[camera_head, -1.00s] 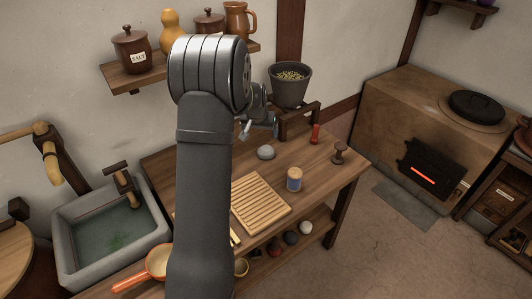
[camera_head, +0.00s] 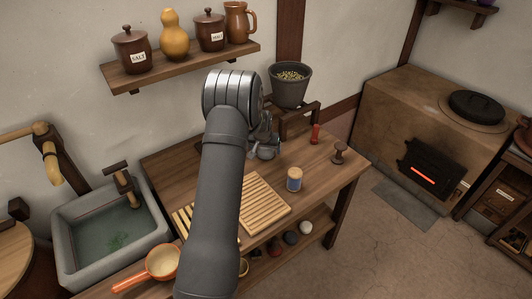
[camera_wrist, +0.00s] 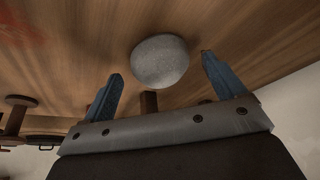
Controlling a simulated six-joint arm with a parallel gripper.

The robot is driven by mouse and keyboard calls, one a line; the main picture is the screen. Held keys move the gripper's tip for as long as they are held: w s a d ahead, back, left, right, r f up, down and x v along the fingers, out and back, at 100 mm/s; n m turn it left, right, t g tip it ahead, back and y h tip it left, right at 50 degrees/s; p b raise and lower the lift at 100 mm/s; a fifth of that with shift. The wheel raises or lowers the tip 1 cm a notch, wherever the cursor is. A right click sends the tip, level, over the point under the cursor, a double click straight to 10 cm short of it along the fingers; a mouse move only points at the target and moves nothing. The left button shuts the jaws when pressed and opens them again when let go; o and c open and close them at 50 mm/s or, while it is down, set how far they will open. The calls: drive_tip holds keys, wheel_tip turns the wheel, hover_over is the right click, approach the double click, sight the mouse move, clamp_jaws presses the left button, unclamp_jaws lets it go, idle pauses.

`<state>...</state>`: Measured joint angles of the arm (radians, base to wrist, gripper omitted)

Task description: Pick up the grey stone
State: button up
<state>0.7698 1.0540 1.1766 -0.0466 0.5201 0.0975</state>
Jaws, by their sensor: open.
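The grey stone (camera_wrist: 160,60) is a smooth, speckled, rounded lump resting on the wooden worktop (camera_head: 325,172). In the wrist view it lies just beyond and between the tips of my two blue-grey fingers. My gripper (camera_wrist: 160,67) is open, with nothing between its fingers. A gap shows between the stone and each finger. In the head view my gripper (camera_head: 264,146) is low over the back of the worktop and largely covers the stone there. How high it is above the wood is hard to tell.
A slatted wooden rack (camera_head: 263,203) and a small blue-banded jar (camera_head: 294,179) stand in front. A grain-filled pot (camera_head: 290,86) sits on a wooden stand behind. A red item (camera_head: 315,134) and a wooden knob-shaped piece (camera_head: 339,153) are to the right. A stone sink (camera_head: 110,228) is left.

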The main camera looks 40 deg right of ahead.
drive_tip(key=shift+x, duration=1.1)
drive_tip(key=c, duration=1.3)
drive_tip(key=shift+r, duration=0.2)
